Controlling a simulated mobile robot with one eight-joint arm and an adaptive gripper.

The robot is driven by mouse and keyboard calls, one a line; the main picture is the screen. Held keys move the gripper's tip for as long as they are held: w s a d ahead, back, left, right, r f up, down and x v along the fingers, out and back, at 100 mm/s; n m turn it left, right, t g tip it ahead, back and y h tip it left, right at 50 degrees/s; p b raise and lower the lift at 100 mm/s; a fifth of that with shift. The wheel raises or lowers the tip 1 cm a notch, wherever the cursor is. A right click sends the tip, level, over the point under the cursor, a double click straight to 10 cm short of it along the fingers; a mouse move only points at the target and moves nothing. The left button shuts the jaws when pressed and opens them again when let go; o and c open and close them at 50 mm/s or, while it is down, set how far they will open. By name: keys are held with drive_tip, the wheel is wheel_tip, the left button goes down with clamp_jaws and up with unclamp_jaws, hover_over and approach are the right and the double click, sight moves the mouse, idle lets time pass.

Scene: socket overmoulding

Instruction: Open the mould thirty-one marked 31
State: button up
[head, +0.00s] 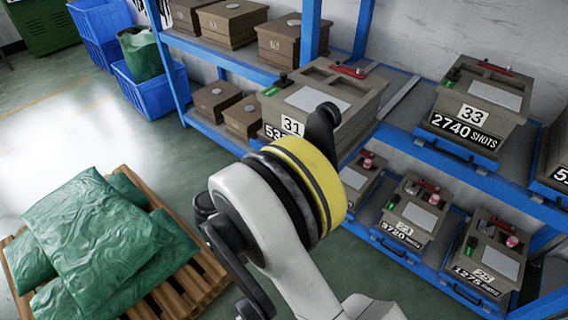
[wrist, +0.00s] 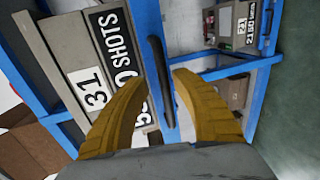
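Mould 31 (head: 357,108) is a grey-brown block on the upper shelf, with a white "31" plate (head: 292,126) and a black shots plate partly hidden by my arm. In the wrist view mould 31 (wrist: 72,52) shows turned on its side, on the left. A blue strip (wrist: 148,20) runs along its front, with a black bar handle (wrist: 160,75) on it. My gripper (wrist: 160,78) has its yellow fingers apart, one on each side of the handle. I cannot tell whether they touch it. In the head view my arm hides the fingers.
Mould 33 (head: 462,118) stands to the right on the same shelf. Lower moulds (head: 408,218) sit on blue trays below. Brown boxes (head: 232,22) fill the left shelves. A pallet (head: 205,268) with green sacks (head: 100,235) stands at lower left. Floor behind it is clear.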

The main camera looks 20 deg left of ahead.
drive_tip(key=v, duration=1)
drive_tip(key=shift+s, duration=0.1)
